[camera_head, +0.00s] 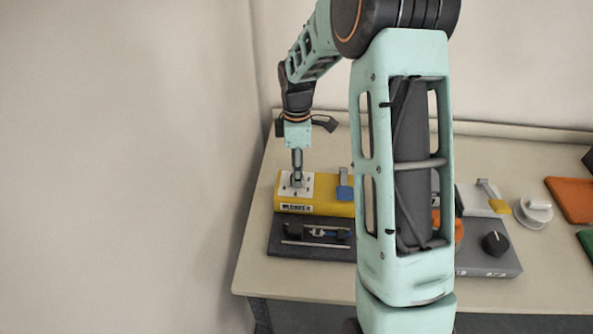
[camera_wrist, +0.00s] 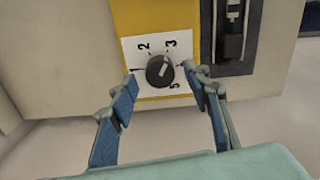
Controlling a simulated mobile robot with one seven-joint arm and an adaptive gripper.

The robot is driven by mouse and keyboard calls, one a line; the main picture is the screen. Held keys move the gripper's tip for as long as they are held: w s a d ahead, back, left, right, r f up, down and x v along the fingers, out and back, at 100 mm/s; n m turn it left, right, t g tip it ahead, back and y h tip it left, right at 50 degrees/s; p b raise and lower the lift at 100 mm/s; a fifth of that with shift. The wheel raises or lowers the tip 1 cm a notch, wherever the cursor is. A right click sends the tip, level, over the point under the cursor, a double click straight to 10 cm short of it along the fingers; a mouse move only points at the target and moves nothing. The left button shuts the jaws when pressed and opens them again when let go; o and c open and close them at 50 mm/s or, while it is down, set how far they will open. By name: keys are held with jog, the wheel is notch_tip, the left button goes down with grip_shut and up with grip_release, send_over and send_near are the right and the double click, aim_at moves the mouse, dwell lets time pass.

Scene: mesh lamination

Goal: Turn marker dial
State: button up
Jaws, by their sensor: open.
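The marker dial (camera_wrist: 160,71) is a dark round knob with a pale pointer line on a white numbered plate (camera_wrist: 132,48) in the wrist view. The line points up and right, toward the side of the 3. The plate sits on the yellow marker box (camera_head: 323,208), left on the table in the head view. My gripper (camera_wrist: 163,88) is open, with its blue-padded fingers on either side of the knob and a gap visible on both sides. In the head view my gripper (camera_head: 297,181) points down over the plate and hides the dial.
A dark tray (camera_head: 290,250) lies in front of the yellow box, and a blue lever (camera_head: 344,185) stands on its right. Further right are a grey unit with a black knob (camera_head: 495,243), a white round part (camera_head: 535,212) and an orange tray (camera_head: 572,200). My arm hides the middle.

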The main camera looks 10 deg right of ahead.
jog(key=shift+f, duration=0.55)
jog(key=c, duration=1.2)
jog(key=shift+o, duration=0.2)
